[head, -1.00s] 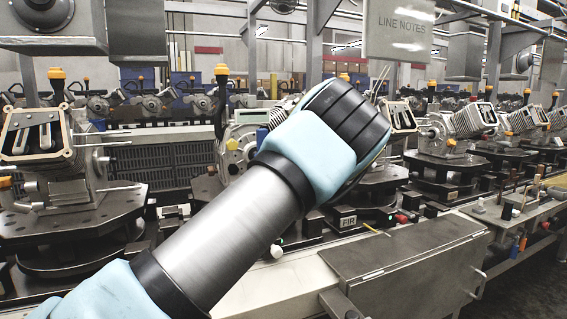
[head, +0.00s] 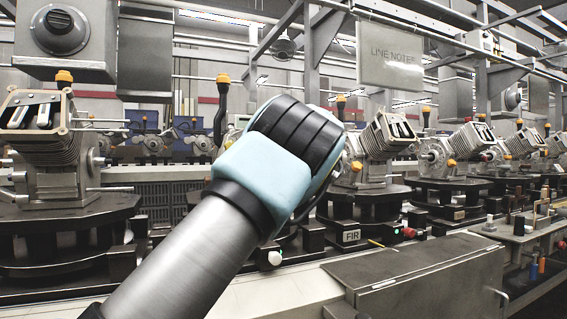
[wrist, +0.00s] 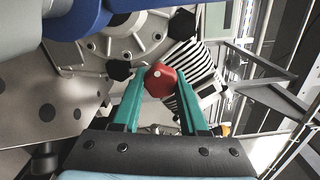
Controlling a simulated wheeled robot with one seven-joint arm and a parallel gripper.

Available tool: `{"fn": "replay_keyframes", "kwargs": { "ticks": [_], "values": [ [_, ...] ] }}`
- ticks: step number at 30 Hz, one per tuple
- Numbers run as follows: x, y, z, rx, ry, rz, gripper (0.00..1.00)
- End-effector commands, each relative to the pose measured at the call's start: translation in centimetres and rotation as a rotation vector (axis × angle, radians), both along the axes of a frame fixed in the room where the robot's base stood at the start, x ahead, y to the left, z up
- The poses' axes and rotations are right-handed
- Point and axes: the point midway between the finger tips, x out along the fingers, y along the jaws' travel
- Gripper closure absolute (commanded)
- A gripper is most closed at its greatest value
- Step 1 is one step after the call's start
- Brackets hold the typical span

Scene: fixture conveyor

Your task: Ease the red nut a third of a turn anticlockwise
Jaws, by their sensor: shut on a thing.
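The red nut (wrist: 159,78) is a small knob with lobes and a pale dot, seen near the middle of the wrist view. My gripper (wrist: 158,88) has two teal fingers, one on each side of the red nut, and is shut on it. A black nut (wrist: 119,70) sits just left of the left fingertip, and another black nut (wrist: 182,24) sits above and to the right. They are around a grey metal housing (wrist: 145,42). In the head view my arm hides the gripper and the red nut.
A black-and-white ribbed part (wrist: 196,68) lies close to the right finger. In the head view, engines on dark round fixtures (head: 70,218) line the conveyor. A grey metal box (head: 415,275) stands at the front right. A sign (head: 390,55) hangs above.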

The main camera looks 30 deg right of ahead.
Motion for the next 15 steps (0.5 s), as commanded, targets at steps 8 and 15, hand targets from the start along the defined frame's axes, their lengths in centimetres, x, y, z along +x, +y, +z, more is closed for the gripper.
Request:
{"fn": "replay_keyframes", "kwargs": {
  "ticks": [8, 15],
  "values": [
    [0.06, 0.04, -0.42, -0.221, 0.027, 0.001, 1.0],
    [0.05, 0.05, -0.18, -0.345, 0.043, 0.002, 1.0]
  ]
}}
